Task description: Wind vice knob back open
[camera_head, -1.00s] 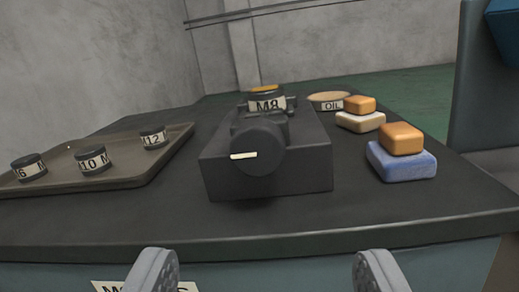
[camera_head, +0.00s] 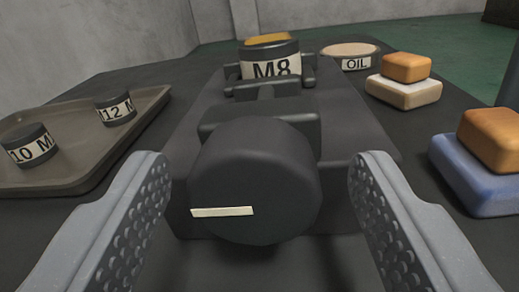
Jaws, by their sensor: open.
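The vice knob (camera_head: 255,175) is a dark round knob at the front of the vice, with a pale line on its face lying almost level, left of centre. The dark vice body (camera_head: 350,145) reaches back behind it. A dark cylinder labelled M8 (camera_head: 270,66) with an orange top sits at the vice's far end, by its jaws. My gripper (camera_head: 258,185) is open, one finger on each side of the knob. A visible gap separates each finger from the knob in the picture.
A tray (camera_head: 75,180) at left holds dark cylinders labelled 10 (camera_head: 30,147) and M12 (camera_head: 115,109). At right, orange blocks rest on a white block (camera_head: 404,92) and a blue block (camera_head: 470,180). A round OIL container (camera_head: 350,57) stands at the back.

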